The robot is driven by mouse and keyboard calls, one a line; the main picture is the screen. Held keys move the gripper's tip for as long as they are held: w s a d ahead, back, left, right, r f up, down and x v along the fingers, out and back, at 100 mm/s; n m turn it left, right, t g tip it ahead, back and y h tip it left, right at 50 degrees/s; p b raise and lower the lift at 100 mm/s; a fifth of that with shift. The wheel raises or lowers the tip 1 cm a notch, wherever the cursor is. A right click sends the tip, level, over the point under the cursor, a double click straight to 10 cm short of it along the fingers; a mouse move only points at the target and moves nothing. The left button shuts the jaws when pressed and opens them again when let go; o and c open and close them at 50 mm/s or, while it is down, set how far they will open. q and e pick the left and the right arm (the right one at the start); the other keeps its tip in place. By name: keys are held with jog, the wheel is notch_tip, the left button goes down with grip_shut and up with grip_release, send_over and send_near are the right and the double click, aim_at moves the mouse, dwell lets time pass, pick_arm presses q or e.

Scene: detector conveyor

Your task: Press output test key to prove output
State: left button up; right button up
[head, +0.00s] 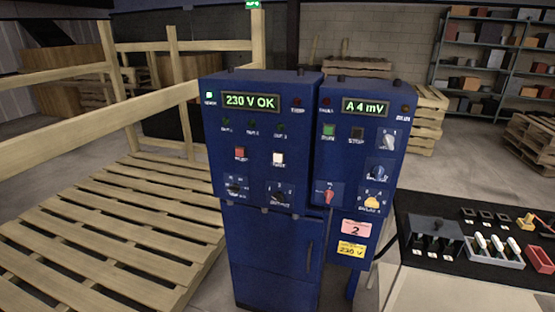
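A blue control cabinet (265,240) stands in the middle of the head view. Its left panel has a green display (250,102) reading "230 V OK". Below it are a red key (239,153) and a white key (278,158), then two dark rotary knobs. The right panel display (365,107) reads "A 4 mV". It carries a green key (328,131), a dark key (357,133), and grey, blue, yellow and red knobs. The key labels are too small to read surely, so I cannot tell which is the output test key. Neither of my grippers shows.
A dark bench (480,275) at the right holds a tray of white-handled tools (493,250), a grey box (435,232) and a red bin (539,260). Wooden pallets (120,235) and rails fill the left. Shelves (490,60) stand behind.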

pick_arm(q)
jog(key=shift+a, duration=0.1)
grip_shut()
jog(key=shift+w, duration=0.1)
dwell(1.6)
